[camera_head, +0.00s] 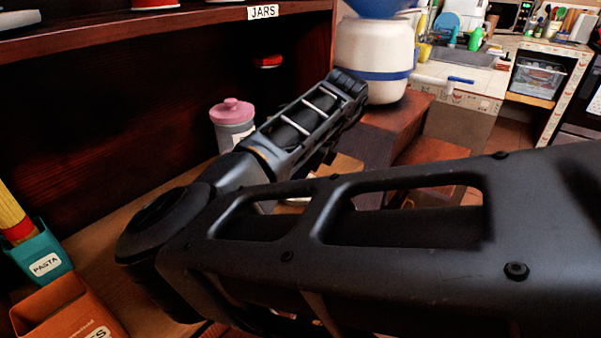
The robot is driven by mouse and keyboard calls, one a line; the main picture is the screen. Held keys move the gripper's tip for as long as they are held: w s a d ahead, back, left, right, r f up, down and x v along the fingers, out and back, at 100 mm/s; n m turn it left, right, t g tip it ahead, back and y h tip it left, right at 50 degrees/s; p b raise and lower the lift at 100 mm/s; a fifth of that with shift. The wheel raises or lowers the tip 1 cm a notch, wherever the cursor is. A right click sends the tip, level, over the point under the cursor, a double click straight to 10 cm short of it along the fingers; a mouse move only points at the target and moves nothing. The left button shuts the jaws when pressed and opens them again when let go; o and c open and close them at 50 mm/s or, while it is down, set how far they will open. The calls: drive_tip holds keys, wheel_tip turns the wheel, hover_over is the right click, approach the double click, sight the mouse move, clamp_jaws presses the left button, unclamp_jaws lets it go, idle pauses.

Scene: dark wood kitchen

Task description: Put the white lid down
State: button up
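I cannot make out the white lid for certain. A small pale sliver (296,202) shows low behind my arm, but too little of it is visible to tell what it is. My arm crosses the picture from the right, bends at the left and runs up to a wrist near the large white jar. My gripper's fingers do not show, so what they hold is hidden. The white jar (372,50) has a blue band and a blue piece on top, cut off by the upper edge.
A grey jar with a pink lid (232,118) stands on the shelf beside my forearm. A teal pasta box (40,255) and an orange box (68,310) stand at lower left. A shelf labelled JARS (263,12) overhangs. A sink counter (460,75) is at back right.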

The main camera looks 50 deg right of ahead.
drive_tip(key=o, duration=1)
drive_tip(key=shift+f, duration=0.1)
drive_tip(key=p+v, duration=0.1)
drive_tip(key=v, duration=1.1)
drive_tip(key=shift+p, duration=0.4)
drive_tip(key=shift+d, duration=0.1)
